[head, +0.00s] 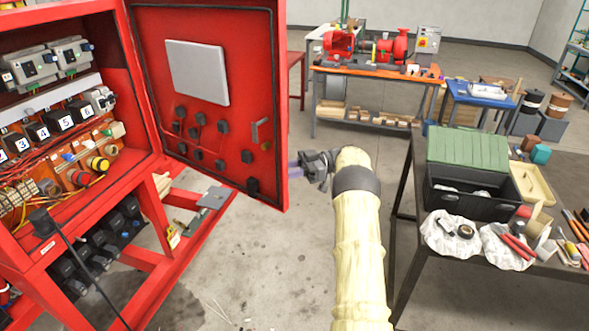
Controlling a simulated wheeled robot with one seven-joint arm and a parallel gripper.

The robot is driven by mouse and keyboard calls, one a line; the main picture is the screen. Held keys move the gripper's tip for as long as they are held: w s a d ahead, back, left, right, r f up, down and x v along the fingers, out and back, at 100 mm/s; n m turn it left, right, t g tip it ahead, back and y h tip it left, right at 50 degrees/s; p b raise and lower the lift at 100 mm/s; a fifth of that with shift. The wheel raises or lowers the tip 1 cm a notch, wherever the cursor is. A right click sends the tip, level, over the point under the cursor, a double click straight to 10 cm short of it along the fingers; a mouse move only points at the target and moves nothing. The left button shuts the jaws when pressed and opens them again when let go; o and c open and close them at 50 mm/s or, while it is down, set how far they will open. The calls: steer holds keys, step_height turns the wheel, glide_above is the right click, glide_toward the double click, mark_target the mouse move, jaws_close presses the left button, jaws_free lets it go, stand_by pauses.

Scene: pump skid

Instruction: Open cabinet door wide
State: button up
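The red cabinet (135,95) stands at the left with its front open, showing breakers, numbered modules and wiring inside. Its red door (240,110) is swung out to the right, its inner face towards me. A grey plate, dark fittings and a small handle (261,133) are on that face. My gripper (294,170) is at the end of my yellowish-sleeved arm, just right of the door's free edge near its lower part. Its fingers are small and seen from behind, so I cannot tell whether they are open or touch the door.
A dark workbench (400,215) with a green-lidded toolbox (467,165), rags and tools stands close on my arm's right. An orange-topped bench (375,72) with a red pump is behind. A red skid frame (180,240) lies below the cabinet. Concrete floor is free between door and workbench.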

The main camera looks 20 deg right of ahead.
steer(key=d+b, duration=0.1)
steer(key=d, duration=0.6)
steer(key=shift+s+d, duration=0.4)
